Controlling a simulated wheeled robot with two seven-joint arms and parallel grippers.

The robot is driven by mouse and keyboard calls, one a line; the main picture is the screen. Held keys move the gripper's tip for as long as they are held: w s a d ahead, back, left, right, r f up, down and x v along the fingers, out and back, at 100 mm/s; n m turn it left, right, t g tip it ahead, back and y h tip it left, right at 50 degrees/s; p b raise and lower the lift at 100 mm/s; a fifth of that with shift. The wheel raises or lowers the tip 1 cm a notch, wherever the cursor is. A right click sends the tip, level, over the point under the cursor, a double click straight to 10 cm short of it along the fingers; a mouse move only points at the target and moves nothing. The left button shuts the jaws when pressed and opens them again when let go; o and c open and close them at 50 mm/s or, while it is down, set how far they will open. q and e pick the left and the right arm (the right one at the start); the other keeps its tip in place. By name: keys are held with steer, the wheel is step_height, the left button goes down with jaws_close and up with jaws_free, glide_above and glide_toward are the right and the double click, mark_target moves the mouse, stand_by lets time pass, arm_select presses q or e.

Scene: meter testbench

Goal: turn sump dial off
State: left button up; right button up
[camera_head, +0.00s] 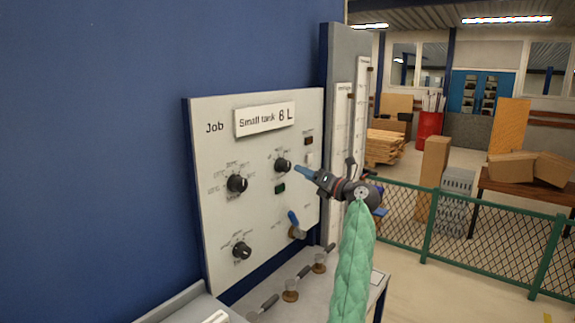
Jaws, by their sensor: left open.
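A pale panel (215,125) on the blue wall carries three black dials. One dial is at the upper left (236,184), one at the upper right (283,165) and one at the lower left (241,250). Their small labels are too blurred to read, so I cannot tell which is the sump dial. My left gripper (299,171), with blue fingertips, is open and just right of the upper-right dial. I cannot tell whether it touches that dial. My right gripper is not in view.
A blue-handled valve (294,219) sits low on the panel. A sign (264,119) reads "Small tank 6 L". Several small valves stand on the bench (340,285) below. A tall gauge board (342,120) stands right of the panel; a green fence (480,240) is beyond.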

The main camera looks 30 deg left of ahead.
mark_target(288, 168)
arm_select(q)
steer(key=shift+n+g+h, duration=0.6)
steer(key=shift+h, duration=0.1)
steer(key=a+p, duration=0.1)
steer(key=a, duration=0.1)
steer(key=a+p, duration=0.1)
steer(key=a, duration=0.2)
steer(key=w+a+p, duration=0.1)
steer(key=a+p, duration=0.1)
steer(key=shift+a+r, duration=0.25)
steer(key=shift+r, duration=0.05)
steer(key=shift+a+f, duration=0.1)
steer(key=shift+a, duration=0.25)
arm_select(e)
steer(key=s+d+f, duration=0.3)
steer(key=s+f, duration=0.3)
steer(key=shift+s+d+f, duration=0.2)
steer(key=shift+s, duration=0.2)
arm_select(q)
steer(key=c, duration=1)
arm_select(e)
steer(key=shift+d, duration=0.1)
